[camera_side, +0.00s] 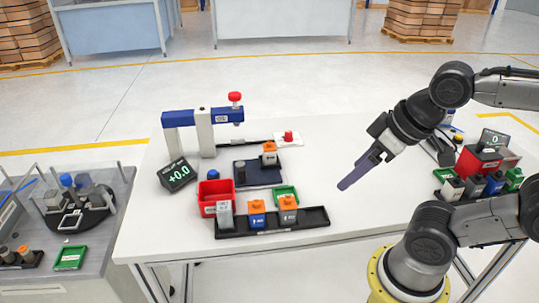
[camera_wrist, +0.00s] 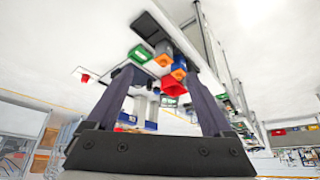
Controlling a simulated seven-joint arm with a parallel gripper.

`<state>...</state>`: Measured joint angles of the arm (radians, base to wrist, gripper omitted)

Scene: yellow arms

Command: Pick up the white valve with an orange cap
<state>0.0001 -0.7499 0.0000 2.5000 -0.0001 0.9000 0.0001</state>
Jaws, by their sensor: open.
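One pale orange-capped block (camera_side: 288,210) stands in the long black tray (camera_side: 312,219). The other pale orange-capped block (camera_side: 269,154) stands on the dark blue plate (camera_side: 258,174) further back. My gripper (camera_side: 347,182) is right of both, in the air above the white table, open and empty. In the wrist view my gripper's two fingers (camera_wrist: 160,90) are spread, with small orange tops (camera_wrist: 162,60) seen beyond them, apart from the fingers.
A blue orange-topped block (camera_side: 257,213) and a grey block (camera_side: 225,214) share the black tray. A red bin (camera_side: 215,192) and a green tray (camera_side: 286,193) lie behind it. A blue-and-white stand (camera_side: 204,132) rises at the back.

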